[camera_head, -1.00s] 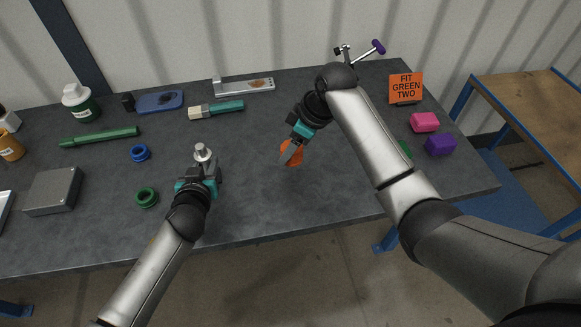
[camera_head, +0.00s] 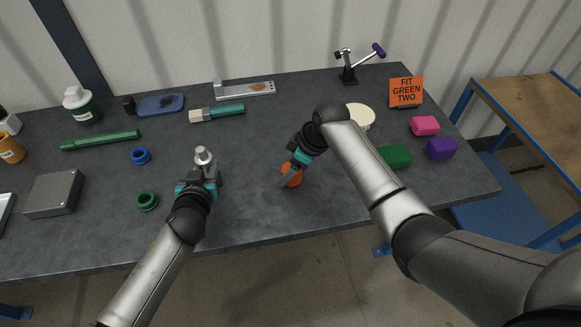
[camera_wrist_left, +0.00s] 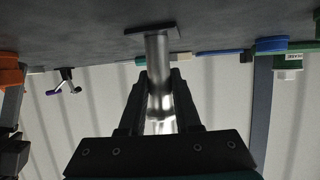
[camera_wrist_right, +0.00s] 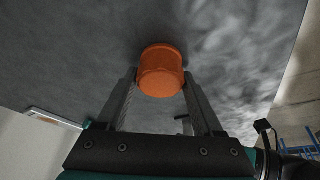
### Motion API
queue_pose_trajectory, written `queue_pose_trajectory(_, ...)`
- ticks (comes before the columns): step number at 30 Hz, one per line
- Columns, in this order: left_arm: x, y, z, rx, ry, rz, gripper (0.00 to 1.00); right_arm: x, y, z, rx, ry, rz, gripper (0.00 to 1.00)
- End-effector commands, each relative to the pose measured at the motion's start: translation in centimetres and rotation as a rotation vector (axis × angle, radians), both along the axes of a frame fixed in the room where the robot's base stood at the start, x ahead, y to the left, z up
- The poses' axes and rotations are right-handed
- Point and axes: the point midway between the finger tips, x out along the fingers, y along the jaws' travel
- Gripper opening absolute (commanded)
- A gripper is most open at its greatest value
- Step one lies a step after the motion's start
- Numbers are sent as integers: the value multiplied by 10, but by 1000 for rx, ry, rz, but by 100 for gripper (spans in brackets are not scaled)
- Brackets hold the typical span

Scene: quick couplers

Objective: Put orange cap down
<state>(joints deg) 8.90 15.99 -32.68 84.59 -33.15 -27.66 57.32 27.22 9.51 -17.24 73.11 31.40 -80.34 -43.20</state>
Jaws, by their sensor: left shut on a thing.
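The orange cap (camera_head: 291,175) is at the tabletop right of the middle in the head view. In the right wrist view the cap (camera_wrist_right: 161,72) sits between the fingertips of my right gripper (camera_wrist_right: 160,85). The fingers flank it closely; I cannot tell whether they press on it, nor whether its base touches the table. My left gripper (camera_head: 201,177) is shut on a silver metal fitting (camera_head: 203,156), held upright.
A green ring (camera_head: 147,200) and blue ring (camera_head: 140,155) lie left of my left gripper. A green block (camera_head: 396,157) and cream disc (camera_head: 360,116) are by my right arm. An orange sign (camera_head: 406,91) reads "FIT GREEN TWO". The table between the grippers is clear.

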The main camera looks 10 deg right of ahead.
Motion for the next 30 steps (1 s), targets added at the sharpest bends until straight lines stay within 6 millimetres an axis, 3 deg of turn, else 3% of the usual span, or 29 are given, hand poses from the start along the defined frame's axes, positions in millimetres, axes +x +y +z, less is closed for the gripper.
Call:
queue_pose_trajectory(1,-4,1,-8,3,17,2,0,0,0,0,0,0,0,75)
queue_pose_trajectory(6,-4,1,-8,3,17,2,0,0,0,0,-1,1,0,93)
queue_pose_trajectory(17,-4,1,-8,3,17,2,0,0,-2,5,-1,0,-1,93)
queue_pose_trajectory(23,-4,1,-8,3,17,2,0,-5,-10,27,-3,-3,-1,93)
queue_pose_trajectory(30,-4,1,-8,3,17,3,0,-15,-24,69,-3,-4,-1,93)
